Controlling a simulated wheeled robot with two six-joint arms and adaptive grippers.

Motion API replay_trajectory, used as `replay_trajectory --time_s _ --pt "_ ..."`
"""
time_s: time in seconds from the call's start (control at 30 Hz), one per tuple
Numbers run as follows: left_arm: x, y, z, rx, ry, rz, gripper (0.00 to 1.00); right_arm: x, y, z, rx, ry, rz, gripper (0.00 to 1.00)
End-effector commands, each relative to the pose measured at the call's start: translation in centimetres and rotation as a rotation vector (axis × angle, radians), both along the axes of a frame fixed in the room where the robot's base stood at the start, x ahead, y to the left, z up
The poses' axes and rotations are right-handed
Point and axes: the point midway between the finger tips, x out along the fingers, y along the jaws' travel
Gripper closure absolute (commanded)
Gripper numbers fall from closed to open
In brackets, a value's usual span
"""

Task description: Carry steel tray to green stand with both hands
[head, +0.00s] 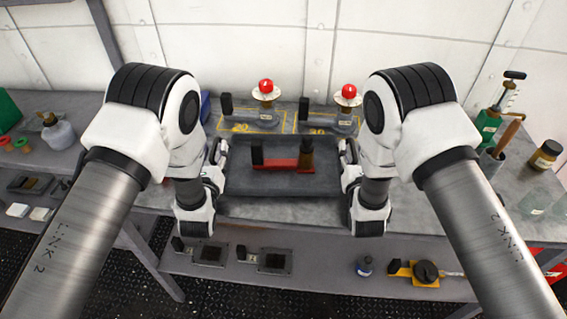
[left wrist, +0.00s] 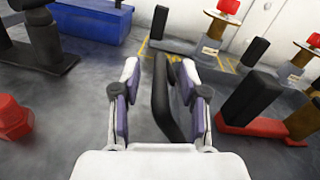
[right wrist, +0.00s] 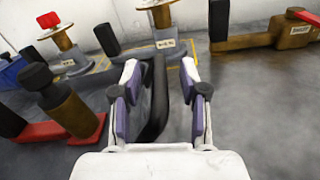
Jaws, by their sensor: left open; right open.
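The dark grey steel tray (head: 265,184) lies on the bench between my arms. A red piece (head: 285,163) with a black upright and a dark brown cylinder is on it. My left gripper (left wrist: 157,80) is open, its fingers on either side of a black tray handle (left wrist: 163,100). My right gripper (right wrist: 159,80) is open around the other black handle (right wrist: 156,105). In the head view my wrists partly hide both tray ends. A green block (head: 8,112) is cut off at the far left edge; I cannot tell whether it is the green stand.
A lower shelf (head: 320,262) holds several small items.

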Motion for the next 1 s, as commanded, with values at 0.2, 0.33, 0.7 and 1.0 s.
replay_trajectory --time_s 0.2,0.33,0.7,1.0 --pt "0.5 0.0 0.0 0.000 0.001 0.000 0.57 0.5 0.0 0.0 0.000 0.001 0.000 0.57" --pt "0.5 0.0 0.0 0.000 0.001 0.000 0.60 0.5 0.0 0.0 0.000 0.001 0.000 0.60" --pt "0.5 0.0 0.0 0.000 0.001 0.000 1.00 0.5 0.0 0.0 0.000 0.001 0.000 1.00" --pt "0.5 0.0 1.5 0.000 -0.001 0.000 1.00 0.5 0.0 1.5 0.000 -0.001 0.000 1.00"
